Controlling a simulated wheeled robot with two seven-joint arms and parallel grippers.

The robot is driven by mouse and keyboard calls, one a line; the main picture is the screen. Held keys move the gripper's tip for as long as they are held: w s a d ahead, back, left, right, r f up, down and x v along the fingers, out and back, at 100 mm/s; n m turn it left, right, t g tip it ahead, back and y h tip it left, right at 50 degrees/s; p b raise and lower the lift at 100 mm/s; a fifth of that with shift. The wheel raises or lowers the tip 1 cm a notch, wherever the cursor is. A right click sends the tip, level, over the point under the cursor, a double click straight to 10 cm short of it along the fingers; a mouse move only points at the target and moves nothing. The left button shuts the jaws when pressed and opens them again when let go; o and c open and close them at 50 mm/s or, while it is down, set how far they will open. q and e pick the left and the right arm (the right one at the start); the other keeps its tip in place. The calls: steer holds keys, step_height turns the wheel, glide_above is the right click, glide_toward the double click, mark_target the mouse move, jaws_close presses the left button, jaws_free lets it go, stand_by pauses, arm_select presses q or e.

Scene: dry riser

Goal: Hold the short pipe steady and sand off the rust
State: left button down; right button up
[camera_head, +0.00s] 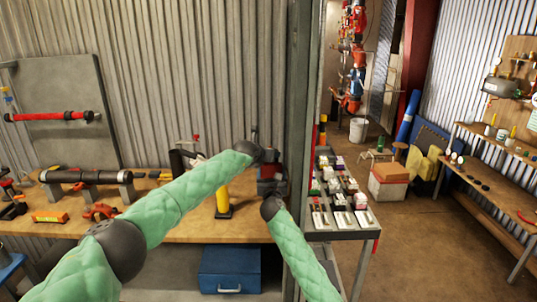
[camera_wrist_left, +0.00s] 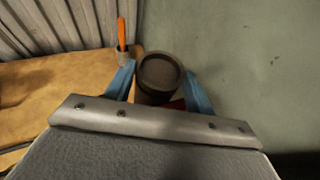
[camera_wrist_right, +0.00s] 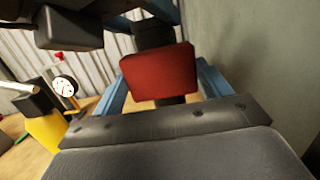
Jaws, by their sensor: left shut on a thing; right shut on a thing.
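The short pipe shows in the left wrist view as a dark, round, upright end (camera_wrist_left: 160,72). My left gripper (camera_wrist_left: 158,85) is shut on it, with a blue finger on each side. A red block (camera_wrist_right: 158,76) sits between the blue fingers of my right gripper (camera_wrist_right: 162,85), which is shut on it. The block is in front of the dark pipe (camera_wrist_right: 153,33) and hides its middle; I cannot tell whether they touch. In the head view both hands meet at the bench's right end, where a dark and red patch (camera_head: 268,172) shows between them. Rust is not discernible.
A yellow and black bottle (camera_head: 223,200) stands on the wooden bench (camera_head: 180,228) left of my right gripper. A dial gauge (camera_wrist_right: 65,87) is nearby. A grey post (camera_head: 300,110) and a rack of small parts (camera_head: 345,235) stand close on the right.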

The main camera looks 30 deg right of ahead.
steer(key=shift+w+d+f, duration=0.1)
steer(key=shift+f, duration=0.5)
steer(key=shift+r, duration=0.1)
